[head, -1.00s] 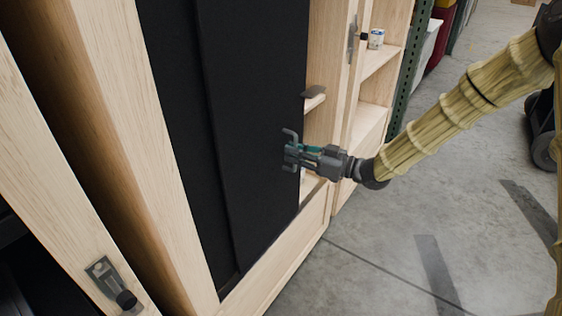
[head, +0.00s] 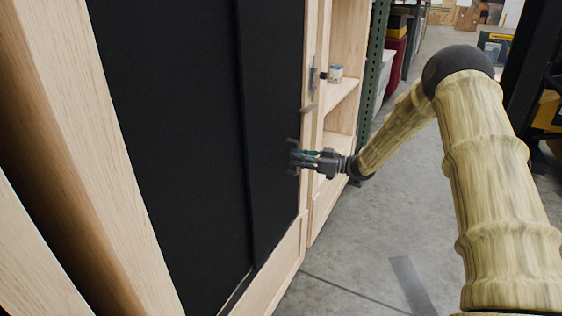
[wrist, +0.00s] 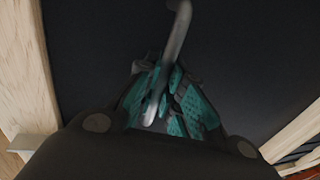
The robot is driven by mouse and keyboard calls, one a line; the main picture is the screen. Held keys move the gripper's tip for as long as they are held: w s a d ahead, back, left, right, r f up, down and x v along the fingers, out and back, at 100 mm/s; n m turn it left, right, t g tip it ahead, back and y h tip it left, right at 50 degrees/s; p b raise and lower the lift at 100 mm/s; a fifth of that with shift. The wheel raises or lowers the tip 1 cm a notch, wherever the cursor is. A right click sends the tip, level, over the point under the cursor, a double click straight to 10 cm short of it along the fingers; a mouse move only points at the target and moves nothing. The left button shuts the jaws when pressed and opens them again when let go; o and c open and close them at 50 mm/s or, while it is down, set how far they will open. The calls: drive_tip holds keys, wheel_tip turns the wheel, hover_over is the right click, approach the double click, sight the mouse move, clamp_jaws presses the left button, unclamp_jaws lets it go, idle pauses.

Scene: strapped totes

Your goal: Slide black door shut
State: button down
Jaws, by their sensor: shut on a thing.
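The black door (head: 160,120) is a tall sliding panel in a light wood cabinet. Its front panel (head: 272,100) reaches close to the right frame post, with only a thin strip between them in the head view. A grey metal handle stands out from the door near its right edge; it shows in the wrist view (wrist: 179,35). My gripper (head: 297,159) is shut on this handle, with its teal finger pads on both sides of the bar in the wrist view (wrist: 165,100). The fingers and the dark door hide part of the handle.
A latch (head: 313,75) is on the wooden post. A green metal rack (head: 374,70) stands behind. The concrete floor (head: 350,240) in front is clear.

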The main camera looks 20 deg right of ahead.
drive_tip(key=shift+w+d+r, duration=0.15)
drive_tip(key=shift+d, duration=0.2)
drive_tip(key=c, duration=1.5)
unclamp_jaws()
drive_tip(key=shift+d, duration=0.15)
drive_tip(key=shift+a, duration=0.25)
drive_tip(key=v, duration=1.2)
